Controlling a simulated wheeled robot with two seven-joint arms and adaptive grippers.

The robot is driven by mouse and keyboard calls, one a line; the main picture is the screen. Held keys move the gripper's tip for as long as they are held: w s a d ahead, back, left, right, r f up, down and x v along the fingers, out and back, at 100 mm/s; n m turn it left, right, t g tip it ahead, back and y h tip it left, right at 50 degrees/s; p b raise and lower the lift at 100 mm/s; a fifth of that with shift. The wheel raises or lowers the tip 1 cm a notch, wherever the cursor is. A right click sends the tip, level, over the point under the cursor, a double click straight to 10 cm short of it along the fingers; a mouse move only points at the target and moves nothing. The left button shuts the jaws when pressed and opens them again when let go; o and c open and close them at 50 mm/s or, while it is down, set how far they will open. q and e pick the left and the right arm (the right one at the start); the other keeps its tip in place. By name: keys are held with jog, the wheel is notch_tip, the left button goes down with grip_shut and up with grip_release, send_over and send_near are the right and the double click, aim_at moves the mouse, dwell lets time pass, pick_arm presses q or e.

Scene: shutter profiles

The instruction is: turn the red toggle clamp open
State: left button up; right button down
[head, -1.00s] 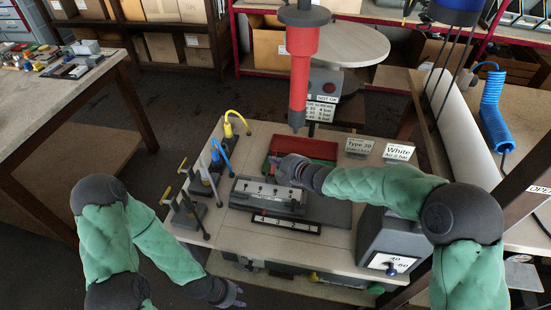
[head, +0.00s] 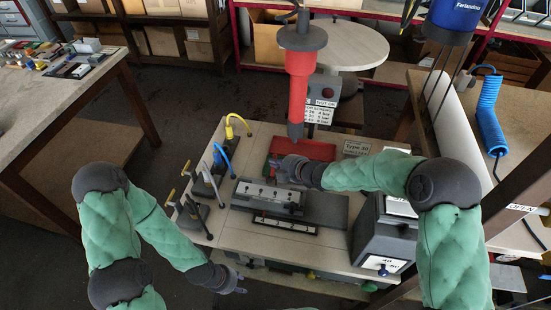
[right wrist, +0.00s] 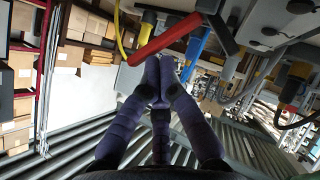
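The red toggle clamp shows its long red handle (right wrist: 165,38) slanting across the top of the right wrist view. My right gripper (right wrist: 158,64) has its dark fingers drawn together, tips right at the underside of that handle; I cannot tell whether they touch it. In the head view my right gripper (head: 282,168) is over the back of the fixture (head: 268,192), and a small bit of red shows beside it. My left gripper (head: 238,284) is low at the table's front edge, away from the clamps; its fingers are too small to read.
Clamps with yellow (head: 238,120) and blue (head: 222,153) handles stand left of the fixture. A red tray (head: 310,150) lies behind it. A red tool (head: 299,85) hangs above the table. A grey box (head: 384,240) stands at the right.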

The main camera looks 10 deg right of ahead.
jog(key=w+p, duration=0.1)
jog(key=p, duration=0.2)
jog(key=m+g+p, duration=0.1)
jog(key=p, duration=0.3)
jog(key=shift+w+d+f+g, duration=0.3)
jog(key=shift+w+f, duration=0.1)
jog(key=shift+w+d+f+p, duration=0.1)
jog(key=shift+w+f+p, duration=0.1)
jog(key=shift+w+p, duration=0.15)
